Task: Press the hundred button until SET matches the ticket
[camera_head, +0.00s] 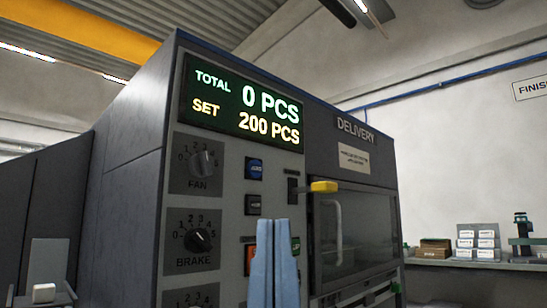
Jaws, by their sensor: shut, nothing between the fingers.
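The display (246,104) on the grey machine reads TOTAL 0 PCS and SET 200 PCS. Below it is a small blue button (254,168) with markings too small to read. A dark button (252,204) sits under the blue one. I cannot tell which is the hundred button. A pale label (353,158) is under the DELIVERY sign; its print is unreadable, and I cannot tell whether it is the ticket. My gripper (274,224), with light blue fingers, points up at the bottom centre. It is shut and empty, below the dark button in the picture.
FAN (202,160) and BRAKE (198,240) knobs are left of the buttons. A yellow-ended lever (323,186) sticks out on the right. A red-orange button (250,258) and a green one (295,246) flank my fingers. A side bench (470,264) holds boxes.

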